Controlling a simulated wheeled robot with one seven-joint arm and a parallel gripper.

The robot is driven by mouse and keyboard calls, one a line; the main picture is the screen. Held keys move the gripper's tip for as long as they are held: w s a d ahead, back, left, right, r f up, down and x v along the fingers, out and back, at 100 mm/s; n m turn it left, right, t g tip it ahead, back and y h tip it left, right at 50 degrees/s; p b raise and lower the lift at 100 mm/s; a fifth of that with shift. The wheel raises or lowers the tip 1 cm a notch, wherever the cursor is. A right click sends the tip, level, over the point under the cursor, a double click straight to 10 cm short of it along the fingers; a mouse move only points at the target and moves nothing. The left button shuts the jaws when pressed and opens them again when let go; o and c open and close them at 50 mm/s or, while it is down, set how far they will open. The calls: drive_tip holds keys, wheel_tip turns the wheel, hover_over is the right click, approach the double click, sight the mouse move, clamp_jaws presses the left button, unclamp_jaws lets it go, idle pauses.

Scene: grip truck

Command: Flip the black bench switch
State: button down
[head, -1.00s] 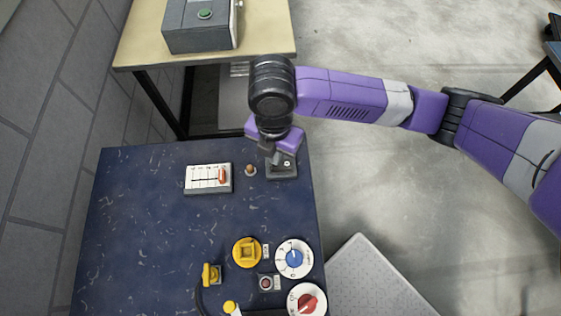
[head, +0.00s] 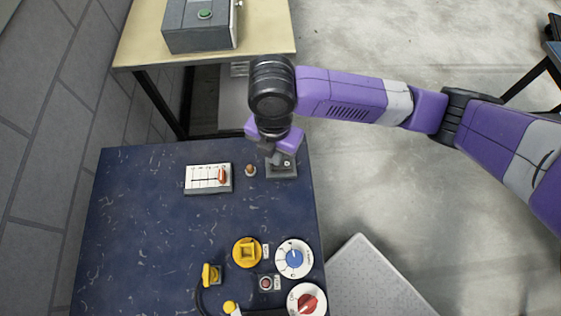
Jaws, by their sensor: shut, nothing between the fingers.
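A small dark grey-black box (head: 283,172) with a pale round detail on top sits at the far right corner of the blue bench; it looks like the black bench switch. My gripper (head: 275,157) points down right over its back left part. The gripper is shut and empty. Its fingers and wrist hide part of the box's top, so I cannot tell the lever's position or whether the fingertips touch it.
The blue bench (head: 140,220) also carries a white slider box (head: 208,178), a small brown-topped knob (head: 250,170), a yellow knob (head: 247,252), a blue dial (head: 294,258) and a red dial (head: 306,301). Its left half is mostly clear. A grey box (head: 200,28) stands on the table behind.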

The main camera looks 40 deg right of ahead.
drive_tip(key=shift+f+b, duration=0.8)
drive_tip(key=shift+f, duration=0.15)
idle(1.0)
drive_tip(key=shift+r, duration=0.1)
drive_tip(key=shift+r+p, duration=2.75)
drive_tip(key=shift+r, duration=0.7)
